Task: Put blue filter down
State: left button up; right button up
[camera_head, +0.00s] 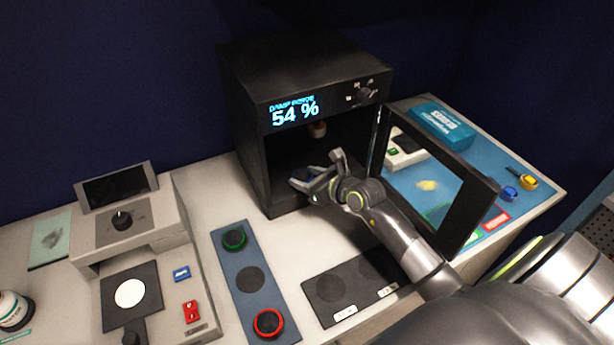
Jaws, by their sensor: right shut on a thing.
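My right gripper (318,182) reaches into the open front of a black box (305,75) whose display reads 54 %. It is shut on a small, dark bluish thing, likely the blue filter (299,177), low in the chamber. The fingers hide most of it, and I cannot tell whether it touches the chamber floor. A blue-grey strip (245,256) on the table carries a green-ringed disc (234,239), a bare dark circle in the middle, and a red-ringed disc (269,322). My left gripper is not in view.
The box's windowed door (467,195) stands open to the right, close beside my right arm. A black mat (343,291) with labelled spots lies in front. A grey instrument (130,220) stands left. A blue mat (515,165) with small items lies right.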

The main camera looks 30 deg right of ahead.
jog(key=shift+f, duration=0.2)
jog(key=o, duration=1)
jog(key=shift+c, duration=0.2)
jog(key=shift+r, duration=0.15)
jog(key=shift+s+r, duration=0.1)
jog(key=v, duration=1.2)
jog(key=shift+b, duration=0.35)
jog(key=shift+a, duration=0.1)
